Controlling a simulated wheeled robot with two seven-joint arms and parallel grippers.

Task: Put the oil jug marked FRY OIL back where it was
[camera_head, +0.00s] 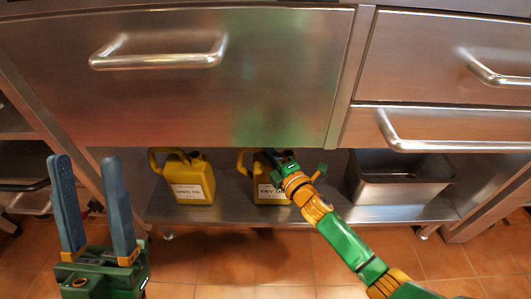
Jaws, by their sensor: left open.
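The yellow oil jug marked FRY OIL (262,186) stands upright on the steel lower shelf, partly hidden by my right arm. My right gripper (282,160) is at the upper right side of this jug, by its handle. Its fingers are mostly hidden, so I cannot tell whether they grip it. A second yellow jug (188,178) stands upright to the left, with a white label too small to read surely. My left gripper (86,165) is at the lower left, its two blue fingers apart and empty, away from both jugs.
A steel pan (402,190) sits on the lower shelf (226,207) to the right. Steel drawers with bar handles (158,61) overhang the shelf. A gap of bare shelf separates the two jugs. Tiled floor (235,270) lies in front.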

